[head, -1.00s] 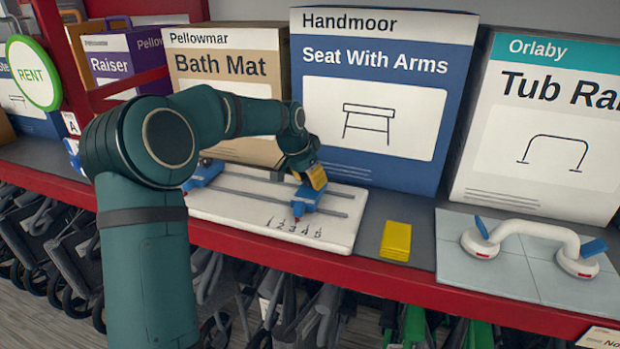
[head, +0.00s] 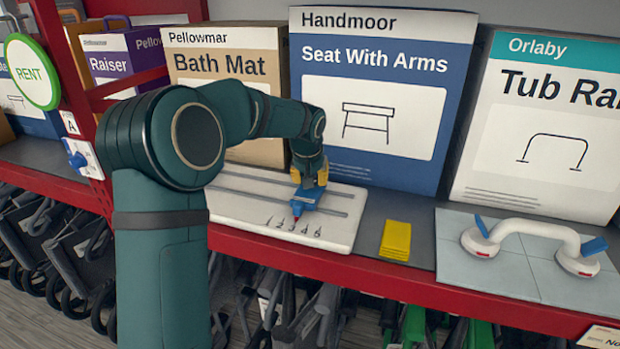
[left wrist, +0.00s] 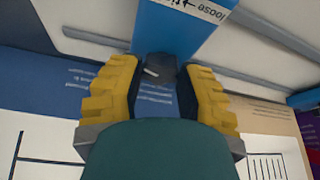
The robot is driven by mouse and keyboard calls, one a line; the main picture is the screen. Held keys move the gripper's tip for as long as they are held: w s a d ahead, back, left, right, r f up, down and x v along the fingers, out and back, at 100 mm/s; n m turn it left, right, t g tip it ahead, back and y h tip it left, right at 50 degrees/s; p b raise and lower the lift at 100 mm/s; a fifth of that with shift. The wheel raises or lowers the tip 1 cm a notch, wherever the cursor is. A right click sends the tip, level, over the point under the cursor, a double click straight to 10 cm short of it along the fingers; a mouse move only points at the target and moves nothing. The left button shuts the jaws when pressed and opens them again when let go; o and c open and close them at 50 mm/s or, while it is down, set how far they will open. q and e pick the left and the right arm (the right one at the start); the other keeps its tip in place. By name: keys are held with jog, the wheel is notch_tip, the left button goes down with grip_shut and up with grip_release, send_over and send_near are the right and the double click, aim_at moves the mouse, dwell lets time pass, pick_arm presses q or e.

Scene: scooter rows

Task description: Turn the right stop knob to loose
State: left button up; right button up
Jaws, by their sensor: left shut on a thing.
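The board (head: 235,222) with two dark rails and a numbered scale lies on the shelf. The right stop (head: 305,200), a blue slider with a red tip, sits across the rails. In the left wrist view its blue body (left wrist: 180,30) carries a label reading "loose", partly cut off. My left gripper (head: 312,178) is at the stop's rear end. Its yellow fingers (left wrist: 162,95) are shut on the dark knob (left wrist: 155,68), which has a short white mark. The left stop is hidden behind my arm in the head view. My right gripper is not in view.
Large boxes, including Seat With Arms (head: 375,100) and Bath Mat (head: 250,150), stand close behind the board. A white grab bar (head: 525,235) stands on a tiled panel further right. The red shelf edge (head: 400,285) runs in front.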

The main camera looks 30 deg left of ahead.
pick_arm(q)
jog(key=n, duration=0.2)
jog(key=n+g+y, duration=0.1)
jog(key=shift+d+f+n, duration=0.15)
jog(key=shift+n, duration=0.25)
jog(key=n, duration=0.2)
jog(key=shift+n+g+y, duration=0.3)
jog(key=shift+g+y, duration=0.1)
jog(key=n, duration=0.2)
jog(key=shift+n+g+y+p, duration=0.3)
jog(key=shift+n+g+p, duration=0.05)
jog(key=shift+n+g, duration=0.05)
jog(key=shift+n+g+p, duration=0.7)
jog(key=shift+n+p, duration=0.05)
jog(key=shift+n, duration=0.95)
jog(key=shift+f, duration=0.1)
jog(key=o, duration=1.2)
jog(key=shift+o, duration=0.2)
jog(key=shift+w, duration=0.1)
jog(key=shift+r, duration=0.25)
